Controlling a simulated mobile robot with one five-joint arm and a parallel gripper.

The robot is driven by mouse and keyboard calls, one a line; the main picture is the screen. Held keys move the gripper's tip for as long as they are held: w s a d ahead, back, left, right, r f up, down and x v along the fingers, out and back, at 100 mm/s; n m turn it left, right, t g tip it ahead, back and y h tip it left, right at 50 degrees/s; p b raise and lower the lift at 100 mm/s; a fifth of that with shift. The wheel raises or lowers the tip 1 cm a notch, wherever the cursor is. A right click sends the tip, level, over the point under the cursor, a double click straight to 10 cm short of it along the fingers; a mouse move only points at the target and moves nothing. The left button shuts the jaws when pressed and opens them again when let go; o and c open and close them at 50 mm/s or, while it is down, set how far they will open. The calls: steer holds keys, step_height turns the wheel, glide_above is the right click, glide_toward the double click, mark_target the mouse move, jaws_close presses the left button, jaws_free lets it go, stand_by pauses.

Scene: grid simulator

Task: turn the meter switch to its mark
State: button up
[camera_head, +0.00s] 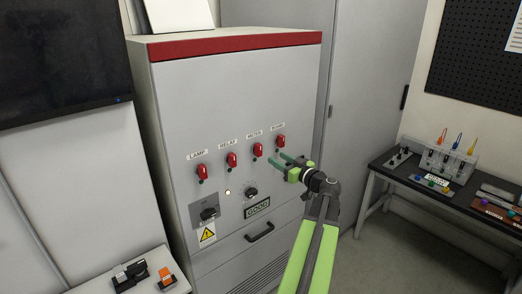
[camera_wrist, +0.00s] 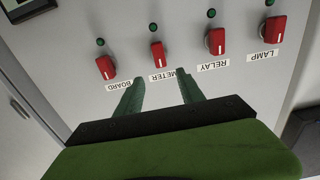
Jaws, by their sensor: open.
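The red meter switch (camera_head: 257,149) is third from the left in the cabinet's row of red switches, under its METER label. In the wrist view, which is upside down, the meter switch (camera_wrist: 157,55) stands roughly upright with a small green dot (camera_wrist: 153,27) past its end. I cannot tell whether that dot is its mark. My gripper (camera_head: 280,159) is open and empty, right of and slightly below the meter switch in the head view. In the wrist view its green fingertips (camera_wrist: 160,78) straddle the METER label's line, apart from the knob.
The board switch (camera_wrist: 105,67) and relay switch (camera_wrist: 215,40) flank the meter switch closely. Below the row are a black knob (camera_head: 251,192), a GOOD display (camera_head: 257,208) and a drawer handle (camera_head: 260,232). A bench (camera_head: 385,165) with small parts stands right.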

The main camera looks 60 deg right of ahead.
mark_target(261, 148)
steer(key=x, duration=1.1)
steer(key=shift+w, duration=0.1)
jaws_close()
